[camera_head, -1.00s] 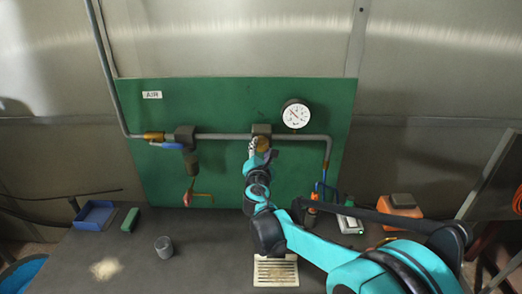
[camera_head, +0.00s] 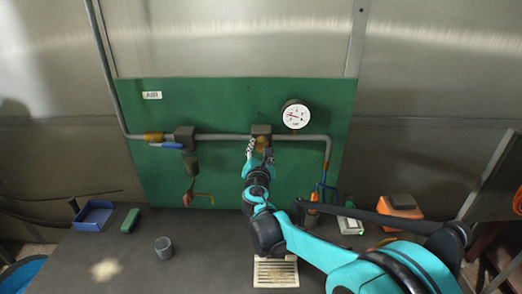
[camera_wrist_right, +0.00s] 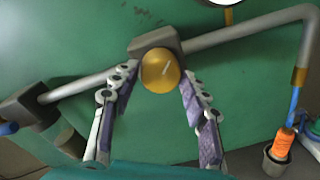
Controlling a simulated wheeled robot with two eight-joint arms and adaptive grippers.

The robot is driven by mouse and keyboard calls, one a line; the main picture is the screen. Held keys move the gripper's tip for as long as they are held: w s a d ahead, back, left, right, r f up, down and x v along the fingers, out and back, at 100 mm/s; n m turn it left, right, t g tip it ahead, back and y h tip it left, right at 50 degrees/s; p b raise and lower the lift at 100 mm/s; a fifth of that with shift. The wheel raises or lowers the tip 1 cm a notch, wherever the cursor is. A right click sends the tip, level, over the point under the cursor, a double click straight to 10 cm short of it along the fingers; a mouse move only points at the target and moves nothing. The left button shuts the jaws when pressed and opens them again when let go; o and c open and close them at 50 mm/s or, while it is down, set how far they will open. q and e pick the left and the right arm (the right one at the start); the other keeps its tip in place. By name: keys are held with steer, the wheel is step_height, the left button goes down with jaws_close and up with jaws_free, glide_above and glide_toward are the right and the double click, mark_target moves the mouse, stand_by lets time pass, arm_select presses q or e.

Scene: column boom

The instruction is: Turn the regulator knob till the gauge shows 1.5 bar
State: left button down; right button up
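The round brass regulator knob (camera_wrist_right: 161,71) sits on a dark block on the pipe; in the head view the knob (camera_head: 262,142) is partly covered by my gripper. My right gripper (camera_wrist_right: 158,72) is open around it, one finger on each side. A small gap shows beside the left finger; the right fingertip is very close to the knob, and contact is unclear. The gripper also shows in the head view (camera_head: 259,152). The white gauge (camera_head: 296,115) is up and right of the knob. Its needle lies nearly level, pointing left; the numbers are too small to read. My left gripper is out of view.
The grey pipe (camera_head: 225,136) runs across the green board (camera_head: 226,100).

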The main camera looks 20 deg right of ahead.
steer(key=shift+o, duration=0.4)
steer(key=v, duration=1.2)
steer(key=s+d+f+m+g+b, duration=0.5)
steer(key=s+d+f+m+g, duration=0.15)
steer(key=s+f+m, duration=0.6)
steer(key=s+a+f+m+g+y+b, duration=0.1)
steer(key=s+a+f+m+y+b, duration=0.1)
steer(key=s+f+m, duration=0.4)
steer(key=s+a+f+m+g+y+b, duration=0.2)
steer(key=s+a+f+m+y, duration=0.1)
steer(key=s+f+m, duration=0.3)
steer(key=shift+a+f+m, duration=0.25)
steer(key=shift+f+m, duration=0.4)
steer(key=shift+m, duration=0.2)
